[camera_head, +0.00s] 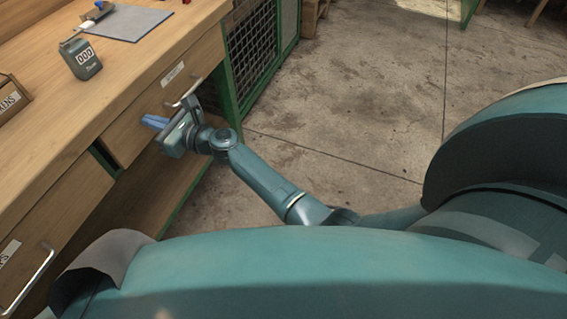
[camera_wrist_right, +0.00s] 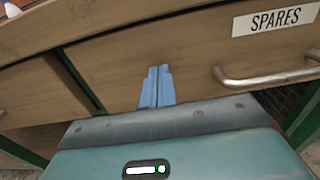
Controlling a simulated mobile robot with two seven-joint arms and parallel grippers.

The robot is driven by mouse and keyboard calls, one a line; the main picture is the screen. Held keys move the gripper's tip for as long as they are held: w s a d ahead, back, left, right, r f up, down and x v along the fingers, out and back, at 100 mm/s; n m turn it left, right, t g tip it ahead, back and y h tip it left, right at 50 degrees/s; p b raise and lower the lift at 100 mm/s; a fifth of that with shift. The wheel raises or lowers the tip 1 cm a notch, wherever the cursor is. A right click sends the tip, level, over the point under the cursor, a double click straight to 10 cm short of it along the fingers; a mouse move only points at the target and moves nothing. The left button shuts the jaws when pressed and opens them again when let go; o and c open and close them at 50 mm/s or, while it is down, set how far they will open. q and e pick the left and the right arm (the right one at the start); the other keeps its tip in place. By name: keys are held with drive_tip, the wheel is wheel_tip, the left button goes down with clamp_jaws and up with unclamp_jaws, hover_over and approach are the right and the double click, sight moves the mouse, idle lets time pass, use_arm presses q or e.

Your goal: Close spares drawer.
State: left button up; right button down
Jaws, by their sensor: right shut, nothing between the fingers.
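The spares drawer has a wooden front (camera_head: 130,128) below the bench top, with a white label and a metal bar handle (camera_head: 186,92). In the right wrist view its front (camera_wrist_right: 200,55) fills the middle, with the "SPARES" label (camera_wrist_right: 277,20) and the handle (camera_wrist_right: 265,79) at the right. The front looks about in line with the bench edge, and no open drawer interior shows. My right gripper (camera_head: 153,121) is shut and empty, its blue fingertips (camera_wrist_right: 158,78) together at the drawer front, left of the handle. I cannot tell whether they touch it. My left gripper is out of view.
The bench top (camera_head: 130,70) holds a counter (camera_head: 80,60), a grey mat (camera_head: 122,22) and a labelled box (camera_head: 10,98). Another drawer (camera_head: 50,215) with a handle is nearer, at left. A green mesh frame (camera_head: 255,45) stands beyond. The concrete floor (camera_head: 350,110) at right is clear.

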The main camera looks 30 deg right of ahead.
drive_tip(key=shift+w+a+r, duration=0.15)
drive_tip(key=shift+r, duration=0.25)
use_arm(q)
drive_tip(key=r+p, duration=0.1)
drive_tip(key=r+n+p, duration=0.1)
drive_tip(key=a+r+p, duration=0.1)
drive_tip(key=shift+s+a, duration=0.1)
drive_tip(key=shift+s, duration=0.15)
use_arm(e)
drive_tip(key=v, duration=1.3)
drive_tip(key=shift+s+d+f, duration=0.25)
drive_tip(key=shift+f, duration=0.15)
